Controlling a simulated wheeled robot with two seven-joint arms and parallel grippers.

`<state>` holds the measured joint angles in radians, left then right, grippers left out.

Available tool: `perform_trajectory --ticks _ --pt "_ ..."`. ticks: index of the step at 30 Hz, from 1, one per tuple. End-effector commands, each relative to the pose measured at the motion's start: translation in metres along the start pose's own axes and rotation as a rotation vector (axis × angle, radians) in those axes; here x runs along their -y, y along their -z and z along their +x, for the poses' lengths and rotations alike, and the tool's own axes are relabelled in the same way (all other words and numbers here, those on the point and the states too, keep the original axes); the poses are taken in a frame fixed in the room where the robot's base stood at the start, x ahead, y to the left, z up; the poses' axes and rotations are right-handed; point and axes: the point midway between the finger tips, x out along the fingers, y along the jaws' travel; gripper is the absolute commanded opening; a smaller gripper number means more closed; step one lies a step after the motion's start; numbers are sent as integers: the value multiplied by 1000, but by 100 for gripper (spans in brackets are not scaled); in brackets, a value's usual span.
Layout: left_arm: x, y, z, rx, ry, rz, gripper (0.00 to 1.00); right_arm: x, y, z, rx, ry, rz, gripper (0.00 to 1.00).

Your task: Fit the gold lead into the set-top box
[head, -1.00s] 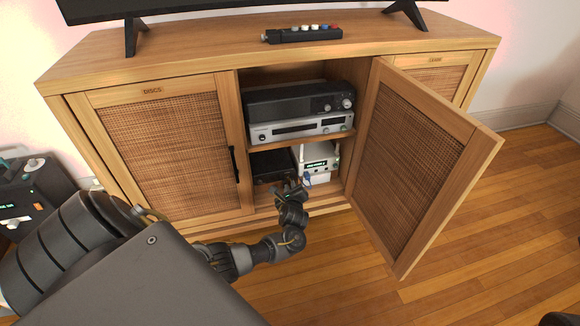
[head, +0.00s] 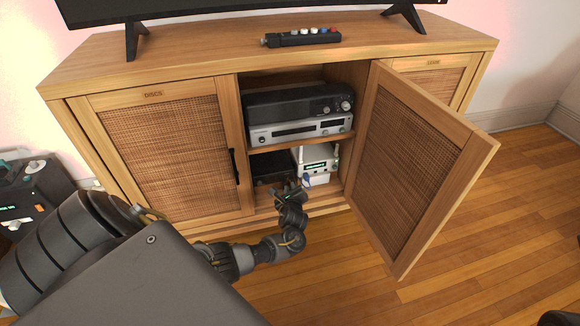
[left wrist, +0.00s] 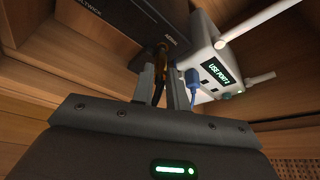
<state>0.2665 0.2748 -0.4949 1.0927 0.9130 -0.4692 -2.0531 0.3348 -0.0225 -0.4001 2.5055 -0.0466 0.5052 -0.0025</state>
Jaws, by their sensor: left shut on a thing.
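The set-top box appears to be the black box (head: 268,168) on the lower shelf of the open cabinet bay. In the left wrist view its dark face (left wrist: 110,40) fills the upper left, with a small label near its right end. My left gripper (head: 288,185) reaches into the bay in front of it. It also shows in the left wrist view (left wrist: 162,72), shut on the gold lead (left wrist: 160,56). The lead's gold plug points up at the box's face below the label. I cannot tell whether the plug is in a socket. My right gripper is not in view.
A white router (left wrist: 215,68) with antennas stands right of the black box; its display reads "USE PORT 2". A blue cable (left wrist: 193,78) plugs into it, close beside my fingers. Grey and black units (head: 298,128) fill the shelf above. The open door (head: 420,165) stands to the right.

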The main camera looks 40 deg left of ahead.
Motion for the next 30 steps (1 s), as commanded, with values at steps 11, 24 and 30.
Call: perform_trajectory --ticks 11,24,30 --pt "0 -3 5 2 0 0 0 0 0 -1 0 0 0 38" --pt "1 -4 2 4 -1 -1 0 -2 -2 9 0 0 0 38" --pt "0 -2 2 2 0 0 0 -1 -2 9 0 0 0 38"
